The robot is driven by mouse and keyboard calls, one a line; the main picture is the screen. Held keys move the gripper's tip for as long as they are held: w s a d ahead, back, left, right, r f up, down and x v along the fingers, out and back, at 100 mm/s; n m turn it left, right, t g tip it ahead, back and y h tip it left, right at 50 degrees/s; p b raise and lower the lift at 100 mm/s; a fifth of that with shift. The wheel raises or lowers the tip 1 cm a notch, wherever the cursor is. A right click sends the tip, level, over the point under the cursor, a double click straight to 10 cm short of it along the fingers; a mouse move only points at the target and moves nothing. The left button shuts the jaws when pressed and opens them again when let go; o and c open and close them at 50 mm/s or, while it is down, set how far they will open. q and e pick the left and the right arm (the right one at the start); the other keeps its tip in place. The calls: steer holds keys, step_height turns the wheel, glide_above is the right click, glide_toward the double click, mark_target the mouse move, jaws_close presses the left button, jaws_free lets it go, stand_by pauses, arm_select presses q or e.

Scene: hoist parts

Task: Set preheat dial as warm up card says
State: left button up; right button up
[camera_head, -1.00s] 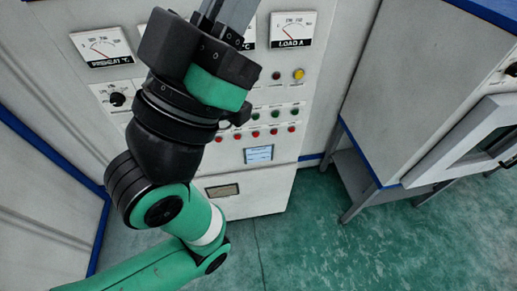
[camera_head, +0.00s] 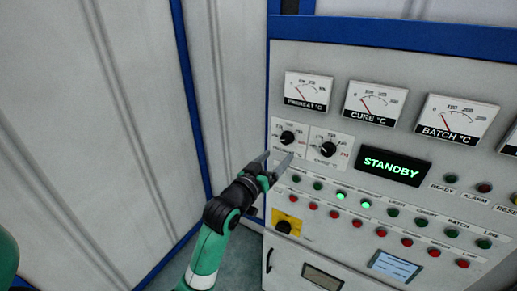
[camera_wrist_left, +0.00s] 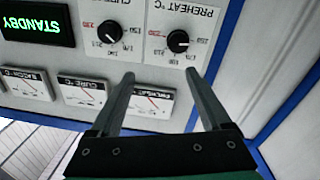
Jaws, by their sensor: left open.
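The preheat dial (camera_head: 287,137) is a black round knob on a white scale plate, below the preheat meter (camera_head: 307,91). The fine setting of its pointer is too small to read. In the left wrist view the preheat dial (camera_wrist_left: 178,40) appears upside down, beyond the fingertips. My left gripper (camera_head: 276,158) is open and empty, just in front of and slightly below the dial, apparently not touching it. The left gripper's fingers also show in the left wrist view (camera_wrist_left: 159,76). I cannot make out a warm up card. My right gripper is not in view.
A similar cure dial (camera_head: 327,150) sits close to the right. A STANDBY display (camera_head: 391,165), rows of lamps and buttons, a yellow-plated switch (camera_head: 287,222) and a small screen (camera_head: 395,265) fill the panel. A grey wall (camera_head: 90,130) stands at the left.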

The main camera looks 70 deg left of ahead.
mark_target(285, 140)
arm_select(q)
steer(key=shift+n+g+y, duration=0.3)
steer(key=shift+g, duration=0.1)
steer(key=w+a, duration=0.2)
steer(key=a, duration=0.1)
steer(key=w+a+f, duration=0.1)
steer(key=w+a, duration=0.4)
steer(key=a, duration=0.1)
steer(key=shift+w+a+f+b, duration=0.15)
steer(key=shift+w+f+b, duration=0.1)
steer(key=shift+f+b, duration=0.05)
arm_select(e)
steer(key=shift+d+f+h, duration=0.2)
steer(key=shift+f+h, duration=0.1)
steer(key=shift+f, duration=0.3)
arm_select(q)
steer(key=shift+c, duration=0.3)
jaws_close()
